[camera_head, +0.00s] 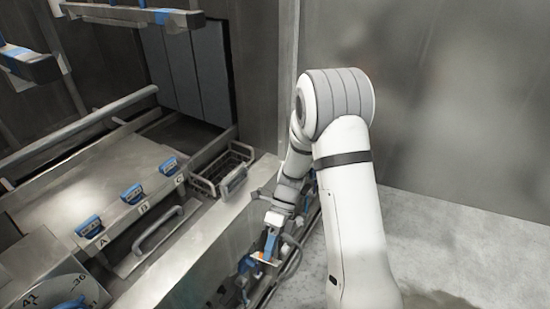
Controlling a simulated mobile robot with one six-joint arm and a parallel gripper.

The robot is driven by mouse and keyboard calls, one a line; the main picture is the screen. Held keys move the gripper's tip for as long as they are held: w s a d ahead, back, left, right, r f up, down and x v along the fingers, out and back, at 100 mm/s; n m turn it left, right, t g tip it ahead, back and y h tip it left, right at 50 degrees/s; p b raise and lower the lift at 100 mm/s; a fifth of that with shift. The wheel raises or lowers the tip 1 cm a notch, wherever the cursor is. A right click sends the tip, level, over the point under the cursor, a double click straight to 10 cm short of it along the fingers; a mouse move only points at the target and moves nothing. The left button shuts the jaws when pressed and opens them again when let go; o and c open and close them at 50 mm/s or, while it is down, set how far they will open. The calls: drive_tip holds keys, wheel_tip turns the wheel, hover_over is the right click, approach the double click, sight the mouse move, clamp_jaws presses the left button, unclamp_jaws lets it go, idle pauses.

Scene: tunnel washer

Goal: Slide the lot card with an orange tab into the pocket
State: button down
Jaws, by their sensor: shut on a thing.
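My gripper (270,240) hangs low at the front of the washer, in the lower middle of the head view. It is shut on the lot card (268,261), which shows as a small pale piece with an orange tab below the blue fingers. The card is beside the washer's front face, below the level of its top. Whether it touches anything there is too small to tell. I cannot make out the pocket for certain; dark and blue parts beside and below the gripper crowd that area.
Three blue-handled latches marked A, B and C (132,194) sit on the sloping metal panel at left. A wire basket (222,168) and a grab handle (158,227) are near the front ledge. A numbered dial (55,290) is at lower left. Bare floor (450,245) lies at right.

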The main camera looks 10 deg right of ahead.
drive_tip(key=r+m+y, duration=0.1)
drive_tip(key=a+r+m+t+y+p, duration=0.1)
drive_tip(key=r+m+y, duration=0.3)
drive_tip(key=shift+w+a+t+p, duration=0.25)
drive_tip(key=shift+w+t+p, duration=0.15)
drive_tip(key=w+d+r+m+t+y+p, duration=0.2)
drive_tip(key=w+r+m+t+p, duration=0.2)
drive_tip(key=r+m+t, duration=0.4)
drive_tip(key=w+d+r+m+t+y+p, duration=0.25)
drive_tip(key=w+r+m+t, duration=0.35)
drive_tip(key=t, duration=0.3)
drive_tip(key=w+a+f+b, duration=0.4)
drive_tip(key=w+a+f, duration=0.1)
drive_tip(key=a, duration=0.3)
drive_tip(key=shift+a, duration=0.35)
idle(0.8)
drive_tip(key=shift+f, duration=0.1)
drive_tip(key=shift+f+b, duration=0.3)
drive_tip(key=shift+b, duration=0.2)
drive_tip(key=shift+f, duration=0.45)
idle(0.5)
idle(0.4)
